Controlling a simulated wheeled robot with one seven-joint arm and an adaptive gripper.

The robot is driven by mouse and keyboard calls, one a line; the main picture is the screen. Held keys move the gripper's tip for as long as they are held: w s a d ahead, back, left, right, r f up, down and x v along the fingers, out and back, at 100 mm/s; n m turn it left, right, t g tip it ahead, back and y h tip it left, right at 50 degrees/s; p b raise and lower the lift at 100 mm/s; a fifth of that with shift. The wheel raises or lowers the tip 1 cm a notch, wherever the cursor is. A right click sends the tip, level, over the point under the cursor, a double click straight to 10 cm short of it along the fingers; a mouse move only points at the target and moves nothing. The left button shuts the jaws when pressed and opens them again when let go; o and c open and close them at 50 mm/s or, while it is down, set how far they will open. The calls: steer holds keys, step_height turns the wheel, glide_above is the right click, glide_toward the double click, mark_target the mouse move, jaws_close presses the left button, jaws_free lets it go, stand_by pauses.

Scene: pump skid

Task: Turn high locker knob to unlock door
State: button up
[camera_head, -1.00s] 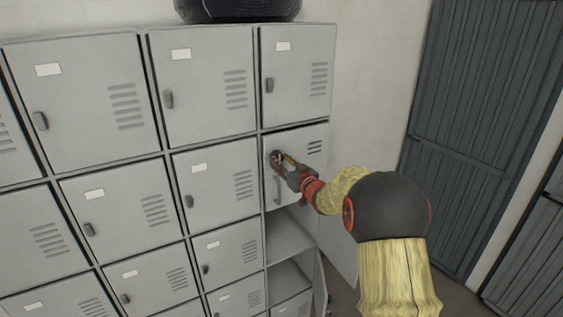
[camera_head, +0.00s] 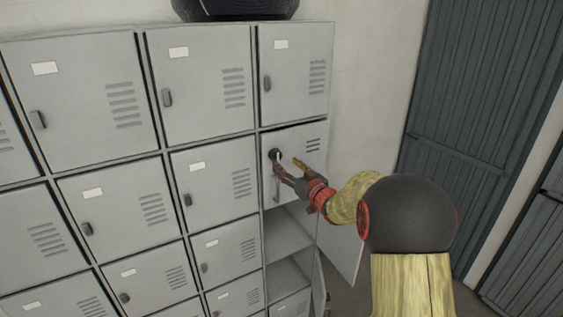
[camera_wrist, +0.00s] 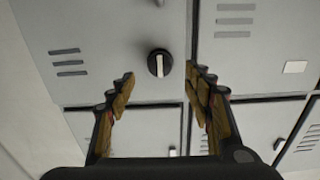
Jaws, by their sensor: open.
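The locker knob (camera_head: 275,155) is a round black knob with a pale grip bar, on a grey locker door (camera_head: 312,172) in the right column, second row from the top. In the wrist view the knob (camera_wrist: 160,63) lies ahead of and between the fingers, and its pale bar runs up and down in the picture. My gripper (camera_head: 287,168) is open and empty in front of this door. In the wrist view my gripper (camera_wrist: 158,82) has its fingers spread on both sides of the knob, with a visible gap to each side.
Several grey lockers with small dark handles fill the wall to the left. Below the knob's door is an open compartment (camera_head: 287,232), and an open door (camera_head: 342,250) stands out at the right. Dark grey panels (camera_head: 470,130) stand at the far right.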

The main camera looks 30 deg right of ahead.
steer(key=s, duration=0.6)
steer(key=shift+s, duration=0.15)
steer(key=shift+d, duration=0.1)
